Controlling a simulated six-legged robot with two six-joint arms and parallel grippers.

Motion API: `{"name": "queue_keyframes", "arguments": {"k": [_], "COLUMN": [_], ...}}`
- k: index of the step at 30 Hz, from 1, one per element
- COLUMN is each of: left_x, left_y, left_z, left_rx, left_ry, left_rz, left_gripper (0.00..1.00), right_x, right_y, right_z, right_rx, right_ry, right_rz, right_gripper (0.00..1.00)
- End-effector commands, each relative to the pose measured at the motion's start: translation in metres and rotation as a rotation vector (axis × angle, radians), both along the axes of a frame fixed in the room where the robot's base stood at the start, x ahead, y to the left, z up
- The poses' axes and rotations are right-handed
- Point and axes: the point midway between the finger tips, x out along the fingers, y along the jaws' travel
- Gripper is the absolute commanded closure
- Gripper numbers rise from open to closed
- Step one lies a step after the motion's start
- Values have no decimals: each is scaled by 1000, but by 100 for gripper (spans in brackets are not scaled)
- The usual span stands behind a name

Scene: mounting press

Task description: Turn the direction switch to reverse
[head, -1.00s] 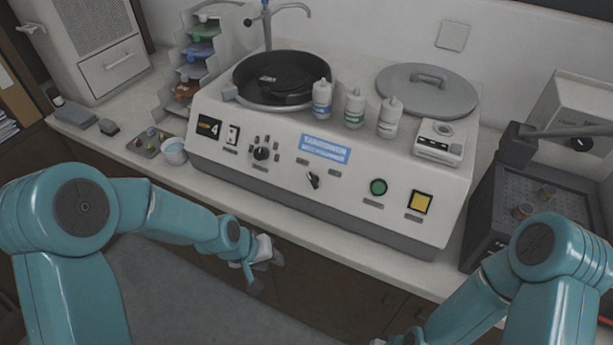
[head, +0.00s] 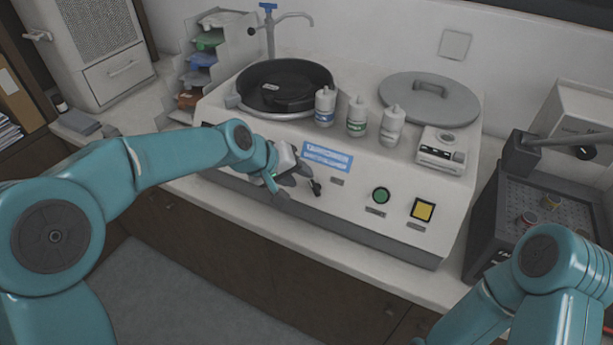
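The direction switch is a small black lever knob (head: 316,187) on the sloped front panel of the white polishing machine (head: 345,215), below the blue label. My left gripper (head: 292,184) is at the panel just left of the switch, its fingers pointing toward it. A small gap seems to separate them, but contact cannot be told for sure. The finger spacing is too small and blurred to tell open from shut. My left forearm hides the display, the rotary knob and the buttons at the panel's left. My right gripper is out of the picture; only its arm shows at lower right.
A green button (head: 381,195) and a yellow square switch (head: 423,210) sit right of the direction switch. Three bottles (head: 357,116) stand on the machine's top edge, near a black polishing wheel (head: 285,86) and a grey lid (head: 430,97). A dark rack unit (head: 545,205) stands at the right.

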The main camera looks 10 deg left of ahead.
Motion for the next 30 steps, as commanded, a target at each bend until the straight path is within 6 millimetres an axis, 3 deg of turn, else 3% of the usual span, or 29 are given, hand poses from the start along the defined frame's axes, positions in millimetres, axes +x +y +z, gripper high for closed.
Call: {"name": "queue_keyframes", "arguments": {"k": [7,19,22,23,30], "left_x": [19,23,23,23,23], "left_y": [-18,-22,-21,-21,-22], "left_z": [-29,-36,-36,-36,-36], "left_rx": [0,1,1,1,4], "left_ry": [1,-1,-1,-1,-3], "left_rz": [-1,0,0,0,-4], "left_gripper": [63,63,95,100,100], "right_x": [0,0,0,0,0], "right_y": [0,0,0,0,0], "right_z": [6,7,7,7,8], "right_rx": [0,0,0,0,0], "right_ry": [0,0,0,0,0], "right_rz": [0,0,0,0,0], "right_gripper": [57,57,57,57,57]}}
